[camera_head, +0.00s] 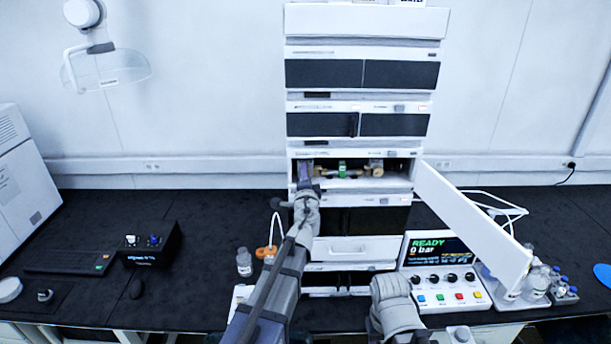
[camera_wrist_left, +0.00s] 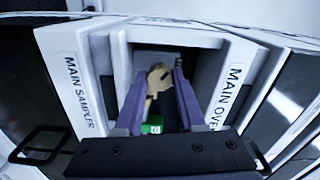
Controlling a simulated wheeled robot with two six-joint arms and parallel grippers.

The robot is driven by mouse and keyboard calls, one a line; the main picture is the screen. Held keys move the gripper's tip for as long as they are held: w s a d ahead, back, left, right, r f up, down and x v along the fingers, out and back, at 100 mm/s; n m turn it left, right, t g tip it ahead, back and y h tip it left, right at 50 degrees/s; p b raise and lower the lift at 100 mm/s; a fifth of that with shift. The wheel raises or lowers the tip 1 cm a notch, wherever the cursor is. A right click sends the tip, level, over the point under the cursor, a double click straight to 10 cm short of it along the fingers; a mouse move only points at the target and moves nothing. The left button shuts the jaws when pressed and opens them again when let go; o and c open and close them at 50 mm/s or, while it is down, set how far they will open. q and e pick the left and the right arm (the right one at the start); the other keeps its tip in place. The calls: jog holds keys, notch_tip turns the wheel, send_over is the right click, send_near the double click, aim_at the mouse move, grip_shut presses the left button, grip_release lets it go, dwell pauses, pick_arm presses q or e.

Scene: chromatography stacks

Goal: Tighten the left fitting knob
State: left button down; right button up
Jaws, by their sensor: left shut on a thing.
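The left fitting knob (camera_wrist_left: 158,76) is tan and sits between the purple fingertips of my left gripper (camera_wrist_left: 157,84) in the left wrist view. The gripper is shut on it. In the head view my left gripper (camera_head: 306,170) reaches into the left end of the open compartment and largely hides this knob. A column with a green part (camera_head: 342,170) lies across the compartment; the green part also shows in the wrist view (camera_wrist_left: 152,126). A tan right fitting knob (camera_head: 376,166) is at the column's right end.
The compartment's white door (camera_head: 470,220) stands swung open to the right. A control box with a screen (camera_head: 437,250) reads "READY 0 bar". Bottles (camera_head: 537,283) stand at right; a small bottle (camera_head: 244,262) stands left of my left arm.

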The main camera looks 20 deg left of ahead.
pick_arm(q)
jog(key=m, duration=0.5)
jog(key=shift+m, duration=2.4)
jog(key=shift+s, duration=0.1)
jog(key=c, duration=0.5)
grip_release()
jog(key=v, duration=0.7)
jog(key=shift+s, duration=0.35)
